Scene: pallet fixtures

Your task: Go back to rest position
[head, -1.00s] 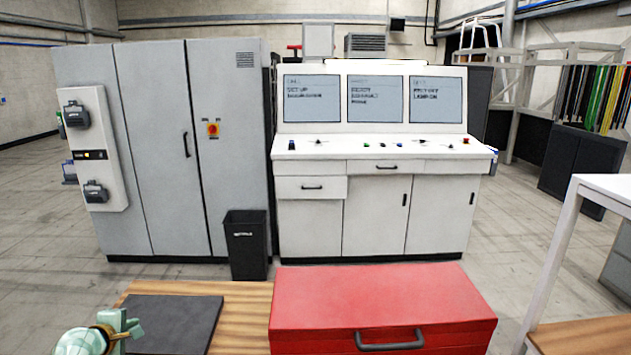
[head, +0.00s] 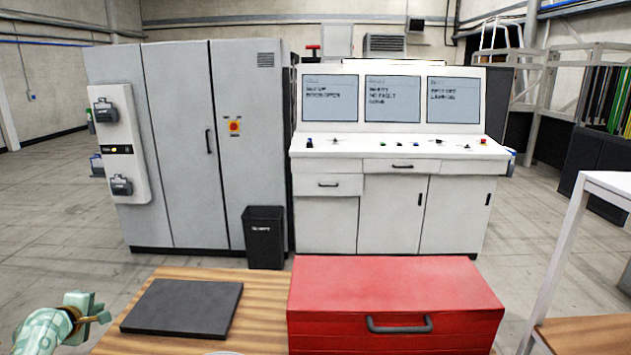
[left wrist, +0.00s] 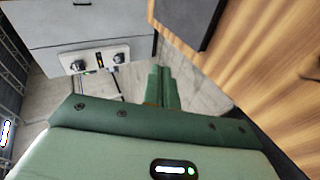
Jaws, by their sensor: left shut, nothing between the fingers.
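My left gripper (head: 91,306) is at the lower left of the head view, just left of the wooden table (head: 258,290). It is pale green, shut and empty. In the left wrist view its closed fingers (left wrist: 162,88) point out over the grey floor, with the table (left wrist: 262,60) to their right. My right gripper does not show in either view.
A dark flat pad (head: 183,308) lies on the table. A red toolbox (head: 395,290) with a dark handle stands right of it. Beyond are a grey cabinet (head: 180,150), a black bin (head: 264,238) and a white console (head: 390,205). Floor left of the table is clear.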

